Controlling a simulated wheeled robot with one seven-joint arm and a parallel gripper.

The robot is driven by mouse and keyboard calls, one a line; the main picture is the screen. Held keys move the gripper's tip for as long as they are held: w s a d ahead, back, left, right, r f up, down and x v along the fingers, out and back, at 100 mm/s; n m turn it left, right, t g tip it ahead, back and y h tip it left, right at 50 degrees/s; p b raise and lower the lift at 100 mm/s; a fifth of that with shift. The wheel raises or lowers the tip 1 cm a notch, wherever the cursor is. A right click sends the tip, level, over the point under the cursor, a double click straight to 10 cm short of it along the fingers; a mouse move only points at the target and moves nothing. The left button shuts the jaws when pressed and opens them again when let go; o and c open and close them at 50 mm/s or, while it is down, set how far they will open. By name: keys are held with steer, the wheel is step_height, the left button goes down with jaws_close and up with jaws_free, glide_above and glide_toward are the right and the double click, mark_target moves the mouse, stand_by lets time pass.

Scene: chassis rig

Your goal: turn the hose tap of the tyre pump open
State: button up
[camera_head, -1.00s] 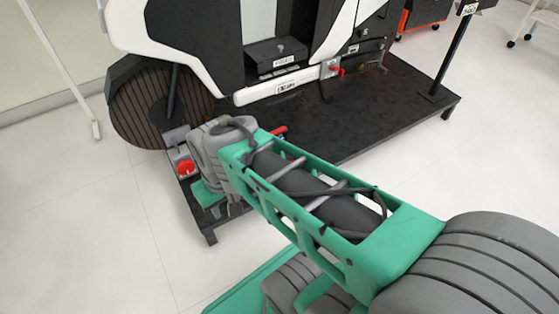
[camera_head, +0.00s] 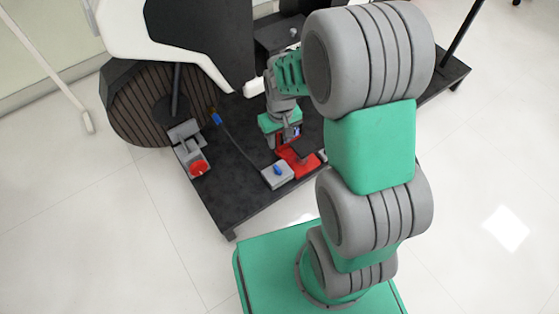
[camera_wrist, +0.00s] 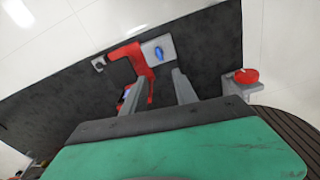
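The tyre pump (camera_head: 300,163) is a red body lying on the black platform. A grey block beside it carries a blue hose tap (camera_head: 278,169), and a dark hose (camera_head: 238,147) runs from the block towards the wheel. In the wrist view, the blue tap (camera_wrist: 158,53) sits on the grey block beyond my fingertips, roughly between them in the picture. The red pump body (camera_wrist: 130,53) is to its left, partly behind my left finger. My gripper (camera_wrist: 158,77) is open, its fingers apart with nothing held. In the head view, my gripper (camera_head: 287,136) is above the platform, behind the pump.
A grey block with a red round knob (camera_head: 197,168) stands on the platform to the left, near the dark ribbed wheel (camera_head: 140,105). The white and black vehicle body (camera_head: 215,45) rises behind. The platform (camera_head: 235,195) is bare near its front left corner.

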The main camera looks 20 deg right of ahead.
steer(key=n+p, duration=0.1)
steer(key=p, duration=0.1)
glide_above(279, 170)
step_height(279, 170, down, 8)
steer(key=shift+n+g, duration=0.3)
steer(key=shift+g, duration=0.1)
step_height(279, 170, down, 14)
steer(key=shift+s+a+r+b, duration=0.1)
steer(key=shift+r+b, duration=0.15)
steer(key=shift+b, duration=0.9)
steer(key=shift+c, duration=0.3)
jaws_close()
